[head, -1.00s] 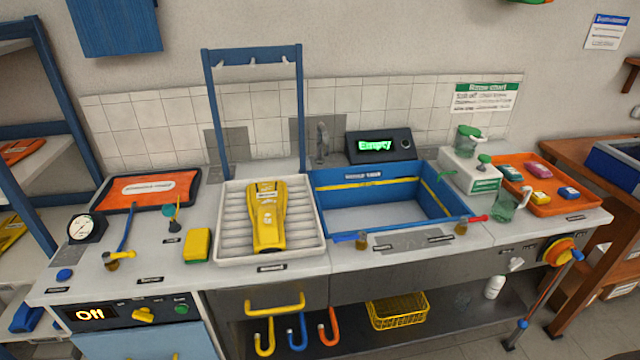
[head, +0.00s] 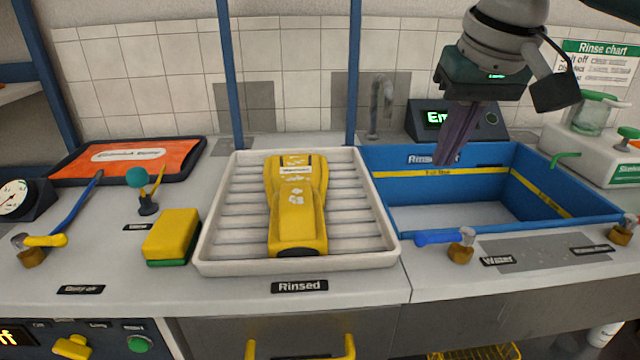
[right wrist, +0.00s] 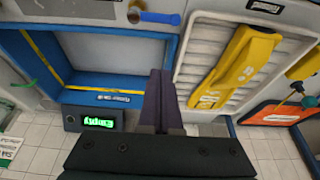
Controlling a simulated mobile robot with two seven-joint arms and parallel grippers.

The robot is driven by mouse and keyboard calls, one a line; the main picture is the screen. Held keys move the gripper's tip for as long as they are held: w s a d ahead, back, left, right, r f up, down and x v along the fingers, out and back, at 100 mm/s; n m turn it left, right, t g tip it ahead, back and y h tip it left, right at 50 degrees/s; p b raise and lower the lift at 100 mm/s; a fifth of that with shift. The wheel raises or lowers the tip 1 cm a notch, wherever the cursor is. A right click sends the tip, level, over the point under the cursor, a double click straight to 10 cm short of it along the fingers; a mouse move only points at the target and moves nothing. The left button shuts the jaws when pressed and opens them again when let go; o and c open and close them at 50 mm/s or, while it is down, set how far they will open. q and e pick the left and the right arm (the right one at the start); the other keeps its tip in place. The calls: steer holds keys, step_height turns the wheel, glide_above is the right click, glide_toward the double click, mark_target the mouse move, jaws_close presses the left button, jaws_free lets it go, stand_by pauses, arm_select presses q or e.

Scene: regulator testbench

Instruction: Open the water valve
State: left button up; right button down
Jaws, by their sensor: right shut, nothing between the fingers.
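The water valve (head: 462,245) is a brass body with a blue lever (head: 437,238) pointing left, on the counter in front of the blue rinse tank (head: 440,198), beside a label reading "Water". It also shows at the top of the right wrist view (right wrist: 134,14), lever pointing right there. My right gripper (head: 442,160) hangs above the tank in the head view, fingers pointing down, shut and empty. It is apart from the valve, behind and above it. In the right wrist view its fingers (right wrist: 160,75) are together. My left gripper is not in view.
A yellow device (head: 296,215) lies in the white ribbed tray (head: 210,245) left of the valve. Another brass valve (head: 622,230) stands at right. A tap (head: 378,100) and a display (head: 420,120) stand behind the tank. A yellow-green sponge (head: 172,235) sits further left.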

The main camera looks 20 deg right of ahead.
mark_target(442, 238)
steer(key=shift+w+d, duration=0.1)
steer(key=shift+w, duration=0.05)
steer(key=b+x, duration=0.2)
steer(key=x, duration=0.8)
steer(key=shift+f+b, duration=0.15)
steer(key=shift+b, duration=0.2)
steer(key=shift+s+p, duration=0.65)
steer(key=shift+s, duration=0.1)
steer(key=shift+s+a+f+p, duration=0.1)
steer(key=shift+s+a+p, duration=0.1)
steer(key=shift+s, duration=0.35)
steer(key=shift+s+a+f+p, duration=0.1)
steer(key=shift+s+a+p, duration=0.1)
steer(key=shift+s, duration=0.45)
